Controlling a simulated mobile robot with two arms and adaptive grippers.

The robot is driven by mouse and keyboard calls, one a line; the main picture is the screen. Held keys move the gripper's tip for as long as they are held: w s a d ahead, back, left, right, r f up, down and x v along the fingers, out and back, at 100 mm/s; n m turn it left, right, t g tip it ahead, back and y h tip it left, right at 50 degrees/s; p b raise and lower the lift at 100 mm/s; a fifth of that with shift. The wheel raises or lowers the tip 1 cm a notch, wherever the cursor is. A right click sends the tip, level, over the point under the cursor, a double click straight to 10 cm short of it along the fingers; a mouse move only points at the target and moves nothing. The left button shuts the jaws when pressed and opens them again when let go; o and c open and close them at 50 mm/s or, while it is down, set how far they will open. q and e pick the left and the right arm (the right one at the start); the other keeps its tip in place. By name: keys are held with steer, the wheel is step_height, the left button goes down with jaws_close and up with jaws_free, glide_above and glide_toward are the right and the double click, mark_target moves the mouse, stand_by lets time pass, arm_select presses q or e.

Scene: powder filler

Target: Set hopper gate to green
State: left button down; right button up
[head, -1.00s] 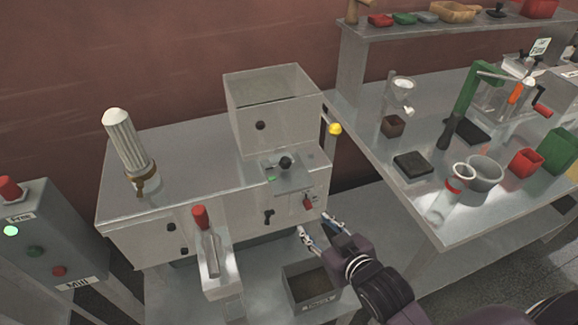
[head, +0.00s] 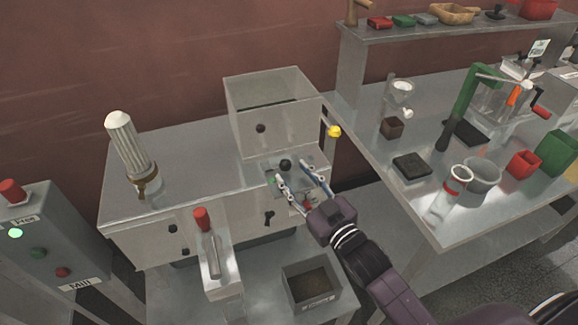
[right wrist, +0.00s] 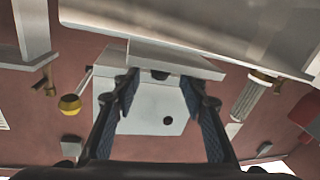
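The hopper (head: 275,112) is a pale metal box on top of the filler machine (head: 175,180). In front of it is the hopper gate, a small ledge with a black knob (head: 285,165). The green mark there is mostly hidden by my gripper. My right gripper (head: 294,171) is open, its fingers on either side of the knob in the head view; contact cannot be told. In the right wrist view the picture is upside down: the knob (right wrist: 160,75) shows between the spread fingers (right wrist: 162,95), with the hopper (right wrist: 140,112) beyond. My left gripper is out of view.
A yellow ball (head: 334,131) sticks out right of the hopper. A ribbed white cylinder (head: 127,145) stands at left. The right table (head: 440,215) holds several vessels.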

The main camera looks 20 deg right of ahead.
mark_target(288, 169)
steer(key=shift+x, duration=1.65)
jaws_close()
